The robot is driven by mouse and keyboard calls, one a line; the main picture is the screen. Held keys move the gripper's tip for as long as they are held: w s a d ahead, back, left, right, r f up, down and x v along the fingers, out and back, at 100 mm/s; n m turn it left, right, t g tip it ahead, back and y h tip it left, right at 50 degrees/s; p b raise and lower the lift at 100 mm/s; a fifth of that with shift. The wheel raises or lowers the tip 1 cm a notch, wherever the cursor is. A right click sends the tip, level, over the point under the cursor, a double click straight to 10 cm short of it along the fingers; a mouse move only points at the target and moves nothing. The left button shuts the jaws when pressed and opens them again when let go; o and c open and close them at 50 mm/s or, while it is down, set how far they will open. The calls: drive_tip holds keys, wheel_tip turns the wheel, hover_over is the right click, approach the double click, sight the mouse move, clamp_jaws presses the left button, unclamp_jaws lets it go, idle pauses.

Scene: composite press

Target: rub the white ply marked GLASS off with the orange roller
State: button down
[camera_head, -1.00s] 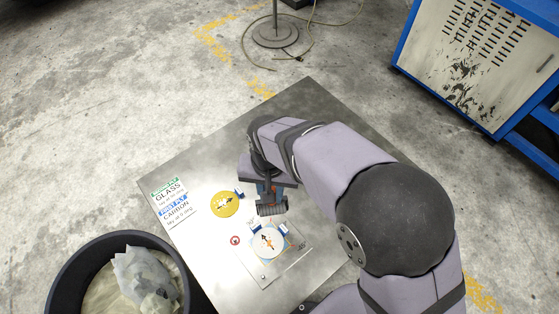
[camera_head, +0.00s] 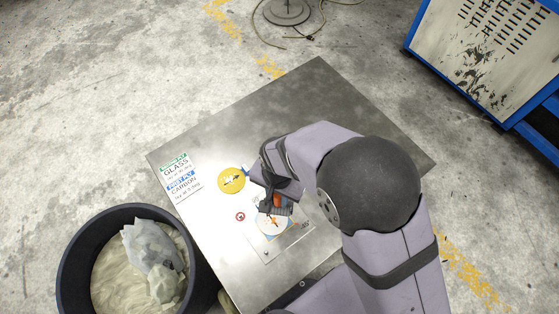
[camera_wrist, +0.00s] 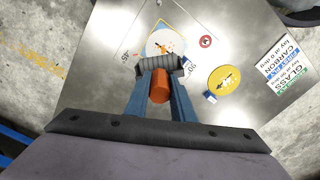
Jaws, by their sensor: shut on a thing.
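My gripper (camera_wrist: 160,92) is shut on the orange roller, with its blue fingers on either side of the orange handle (camera_wrist: 160,86). The roller's grey ribbed drum (camera_wrist: 158,66) lies across, ahead of the fingertips. In the head view my gripper (camera_head: 272,195) hangs over the plate, the dark drum (camera_head: 285,209) beside the orange part. The white round ply (camera_wrist: 164,41) with orange and black marks lies on a square marked patch; in the head view (camera_head: 271,225) the drum partly covers it. The drum overlaps its near edge; I cannot tell whether they touch. No word is readable on it.
A yellow disc (camera_head: 231,180) lies apart on the metal table (camera_head: 330,100), near a sign (camera_head: 175,177) reading GLASS and CARBON. A black bin (camera_head: 75,270) stands at the left. The table's far part is clear.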

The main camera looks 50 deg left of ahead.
sight(273, 209)
drive_tip(key=shift+f+b, duration=2.3)
drive_tip(key=shift+f, duration=0.6)
drive_tip(key=shift+f+b, duration=0.45)
drive_tip(key=shift+f, duration=0.1)
drive_tip(key=shift+s+r, duration=0.1)
drive_tip(key=shift+s, duration=0.9)
drive_tip(key=shift+s, duration=1)
